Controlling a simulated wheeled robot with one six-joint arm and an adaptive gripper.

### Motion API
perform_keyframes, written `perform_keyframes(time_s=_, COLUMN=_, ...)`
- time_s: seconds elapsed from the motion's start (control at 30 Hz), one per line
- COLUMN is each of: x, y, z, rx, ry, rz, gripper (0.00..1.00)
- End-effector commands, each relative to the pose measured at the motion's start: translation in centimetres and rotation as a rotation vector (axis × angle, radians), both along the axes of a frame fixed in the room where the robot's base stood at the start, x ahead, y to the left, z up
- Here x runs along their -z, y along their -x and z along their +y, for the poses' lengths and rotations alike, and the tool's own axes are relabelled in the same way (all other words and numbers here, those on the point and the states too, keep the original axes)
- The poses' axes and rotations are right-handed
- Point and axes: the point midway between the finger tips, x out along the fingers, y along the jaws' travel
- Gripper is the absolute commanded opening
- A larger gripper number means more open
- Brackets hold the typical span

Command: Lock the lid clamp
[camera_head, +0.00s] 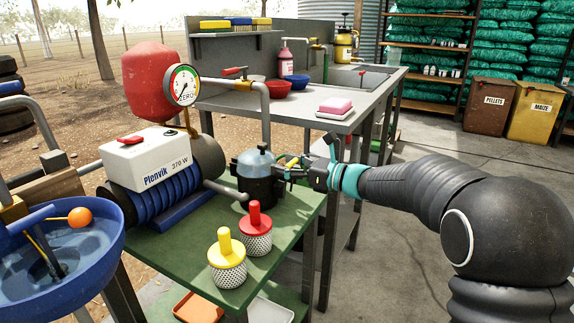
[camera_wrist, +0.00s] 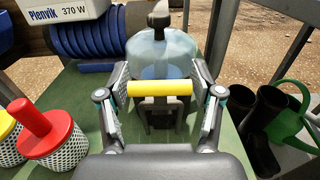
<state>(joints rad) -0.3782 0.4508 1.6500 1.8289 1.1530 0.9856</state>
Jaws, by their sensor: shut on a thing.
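The lid clamp has a yellow handle bar (camera_wrist: 160,88) on a dark metal bracket. It stands at the front of a black filter pot (camera_head: 258,188) with a clear bluish dome lid (camera_head: 254,161); the lid also shows in the wrist view (camera_wrist: 162,52). My gripper (camera_head: 285,171) reaches in from the right at the pot's side. In the wrist view its two fingers are at the ends of the yellow bar, shut on it. The lid appears seated on the pot. Whether the clamp's hook is engaged is hidden.
The pot stands on a green bench (camera_head: 188,252) beside a pump (camera_head: 150,165) with a red tank (camera_head: 154,80). A red-handled strainer (camera_head: 256,232) and a yellow-handled strainer (camera_head: 227,262) stand in front. Black boots (camera_wrist: 262,120) and a green watering can (camera_wrist: 292,125) are right of the bench.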

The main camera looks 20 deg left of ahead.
Motion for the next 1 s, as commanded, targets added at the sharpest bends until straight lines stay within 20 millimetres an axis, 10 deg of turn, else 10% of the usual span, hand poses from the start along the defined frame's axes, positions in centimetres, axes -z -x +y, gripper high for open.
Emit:
perform_keyframes(time_s=0.1, x=0.7, y=0.1, z=0.1, rx=-0.003, ry=0.008, rz=0.007, gripper=0.03)
perform_keyframes(time_s=0.13, x=0.7, y=0.1, z=0.1, rx=-0.004, ry=0.008, rz=0.007, gripper=0.71)
perform_keyframes(time_s=0.2, x=0.7, y=0.1, z=0.1, rx=-0.004, ry=0.008, rz=0.007, gripper=0.88)
perform_keyframes(time_s=0.67, x=0.2, y=0.0, z=-0.8, rx=0.002, ry=0.003, rz=0.002, gripper=0.9)
perform_keyframes(time_s=1.0, x=0.2, y=0.7, z=-6.9, rx=0.003, ry=0.004, rz=0.002, gripper=0.9)
